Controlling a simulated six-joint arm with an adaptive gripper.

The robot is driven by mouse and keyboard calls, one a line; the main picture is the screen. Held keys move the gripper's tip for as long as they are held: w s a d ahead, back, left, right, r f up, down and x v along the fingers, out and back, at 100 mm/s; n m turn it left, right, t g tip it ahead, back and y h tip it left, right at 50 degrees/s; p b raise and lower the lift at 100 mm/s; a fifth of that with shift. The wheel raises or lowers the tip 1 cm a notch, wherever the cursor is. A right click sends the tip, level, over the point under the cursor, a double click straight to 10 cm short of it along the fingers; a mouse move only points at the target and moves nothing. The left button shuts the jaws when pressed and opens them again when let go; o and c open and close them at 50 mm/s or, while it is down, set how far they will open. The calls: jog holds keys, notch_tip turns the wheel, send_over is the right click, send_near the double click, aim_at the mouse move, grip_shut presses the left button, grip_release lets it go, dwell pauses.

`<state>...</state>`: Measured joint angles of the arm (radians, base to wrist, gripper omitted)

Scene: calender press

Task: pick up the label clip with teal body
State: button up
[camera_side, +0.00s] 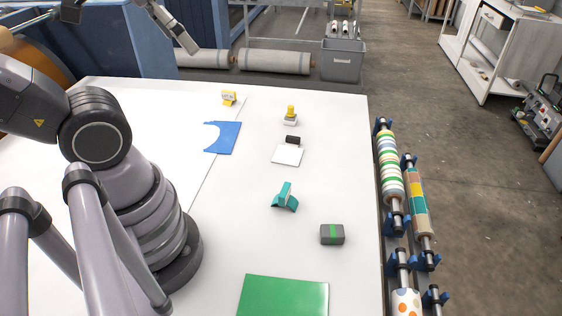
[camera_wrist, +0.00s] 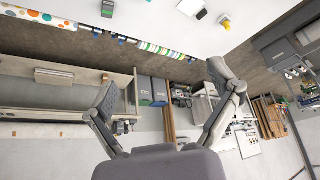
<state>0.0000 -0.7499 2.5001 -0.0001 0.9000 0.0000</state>
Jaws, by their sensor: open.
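The label clip with teal body (camera_side: 285,198) lies on the white table right of the middle in the side view, with its upright part pointing up. In the side view my gripper (camera_side: 186,40) shows only in part at the top left, high and far from the clip. In the wrist view my gripper (camera_wrist: 162,76) has its two fingers spread wide with nothing between them. I cannot make out the teal clip in the wrist view.
On the white table (camera_side: 345,180) are a grey block with a green band (camera_side: 332,235), a green sheet (camera_side: 283,297), a white card (camera_side: 287,155) with a black piece, a yellow-topped stamp (camera_side: 290,115), a yellow clip (camera_side: 229,98) and a blue sheet (camera_side: 228,138). Patterned rollers (camera_side: 391,165) line the right edge.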

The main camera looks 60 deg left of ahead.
jog(key=w+a+f+n+g+h, duration=0.2)
jog(key=w+f+n+g+h, duration=0.25)
jog(key=f, duration=0.35)
jog(key=w+a+f+n+g+h, duration=0.25)
jog(key=w+f+n+h, duration=0.25)
jog(key=f, duration=0.4)
jog(key=n+t+h, duration=0.5)
jog(key=n+t, duration=0.7)
jog(key=n, duration=0.4)
send_near(287, 193)
jog(key=shift+m, duration=0.25)
jog(key=a, duration=0.1)
jog(key=s+a, duration=0.1)
jog(key=a, duration=0.1)
jog(key=shift+s+a+f, duration=0.35)
jog(key=shift+s+a, duration=0.05)
jog(key=shift+d+f, duration=0.2)
jog(key=x, duration=1.3)
jog(key=shift+w+d, duration=0.1)
jog(key=shift+w, duration=0.2)
